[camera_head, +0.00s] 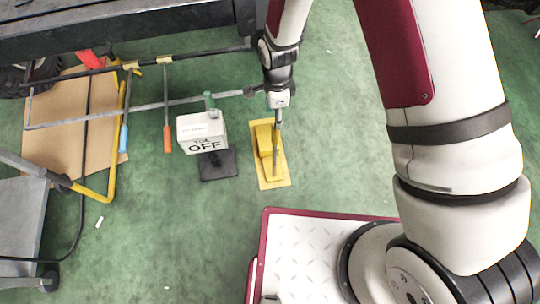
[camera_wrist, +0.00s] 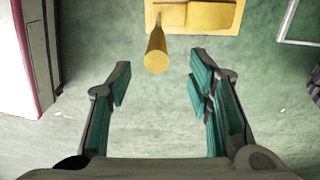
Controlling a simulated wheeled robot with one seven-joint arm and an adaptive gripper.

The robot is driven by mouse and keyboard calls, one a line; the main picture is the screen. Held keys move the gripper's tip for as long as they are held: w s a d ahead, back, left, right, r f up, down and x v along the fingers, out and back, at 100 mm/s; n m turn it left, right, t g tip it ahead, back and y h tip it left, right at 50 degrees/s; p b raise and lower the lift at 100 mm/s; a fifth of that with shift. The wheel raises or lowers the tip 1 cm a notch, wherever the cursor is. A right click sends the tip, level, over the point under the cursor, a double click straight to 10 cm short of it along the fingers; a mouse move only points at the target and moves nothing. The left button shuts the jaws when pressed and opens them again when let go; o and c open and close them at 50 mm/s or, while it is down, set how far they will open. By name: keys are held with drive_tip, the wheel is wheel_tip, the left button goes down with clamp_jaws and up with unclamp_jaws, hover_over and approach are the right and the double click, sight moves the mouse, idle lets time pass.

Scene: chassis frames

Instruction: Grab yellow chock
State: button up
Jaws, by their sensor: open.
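The yellow chock (camera_head: 266,150) lies on the green floor in the head view, with a flat base plate and a raised block. In the wrist view the chock (camera_wrist: 212,14) is at the top edge and partly cut off. Its round yellow handle end (camera_wrist: 156,58) points toward my gripper (camera_wrist: 158,80). My gripper is open and empty, with the handle end lying ahead of the gap between its teal-padded fingers. In the head view my gripper (camera_head: 278,115) is above the far end of the chock, and its fingers are too small to make out.
A white box marked OFF (camera_head: 202,133) on a dark base stands left of the chock. A grey pole (camera_head: 150,107) and brown cardboard (camera_head: 62,125) lie farther left. A dark beam (camera_head: 120,22) crosses the back.

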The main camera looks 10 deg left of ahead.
wheel_tip(320, 180, down, 9)
drive_tip(key=b, duration=0.3)
drive_tip(key=shift+s+d+r, duration=0.1)
drive_tip(key=shift+s, duration=0.05)
drive_tip(key=shift+r, duration=0.1)
clamp_jaws()
